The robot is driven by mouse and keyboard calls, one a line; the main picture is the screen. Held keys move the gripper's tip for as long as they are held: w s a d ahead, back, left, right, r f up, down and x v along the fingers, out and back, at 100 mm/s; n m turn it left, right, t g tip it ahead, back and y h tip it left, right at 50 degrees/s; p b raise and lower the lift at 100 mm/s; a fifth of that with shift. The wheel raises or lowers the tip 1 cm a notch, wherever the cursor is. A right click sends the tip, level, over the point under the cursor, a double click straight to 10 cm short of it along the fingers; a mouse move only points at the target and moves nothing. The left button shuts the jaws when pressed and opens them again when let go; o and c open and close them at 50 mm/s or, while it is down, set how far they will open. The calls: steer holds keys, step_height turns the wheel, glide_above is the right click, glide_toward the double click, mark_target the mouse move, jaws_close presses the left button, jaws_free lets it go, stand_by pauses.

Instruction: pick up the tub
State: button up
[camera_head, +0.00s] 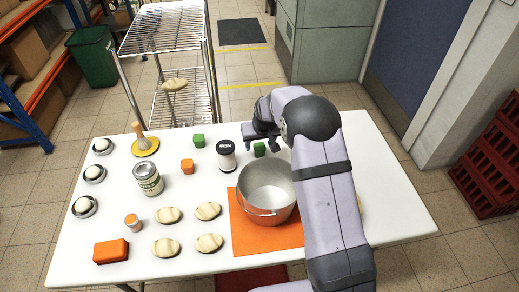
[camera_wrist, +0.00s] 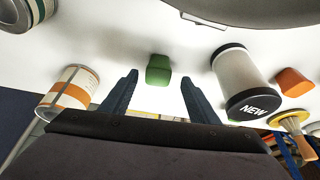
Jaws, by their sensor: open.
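A white tub-like container with a black lid marked NEW (camera_head: 226,156) stands upright left of my gripper (camera_head: 263,141); it also shows right of the fingers in the wrist view (camera_wrist: 240,80). A white container with an orange band (camera_wrist: 70,88) is left of the fingers in the wrist view; my arm hides it in the head view. A small orange-and-white cup (camera_head: 133,221) is at the table's front left. I cannot tell which is the tub. My gripper is open, its fingers (camera_wrist: 160,82) either side of a green block (camera_wrist: 158,70), not closed on it.
A metal pot (camera_head: 266,190) stands on an orange mat (camera_head: 250,240) close to my arm. A wire rack (camera_head: 165,30) stands behind the table.

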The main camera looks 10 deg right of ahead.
mark_target(260, 146)
steer(key=shift+p+x, duration=0.4)
steer(key=shift+x, duration=1.5)
steer(key=shift+d, duration=0.15)
steer(key=c, duration=1.1)
steer(key=shift+r, duration=0.1)
steer(key=shift+c, duration=0.2)
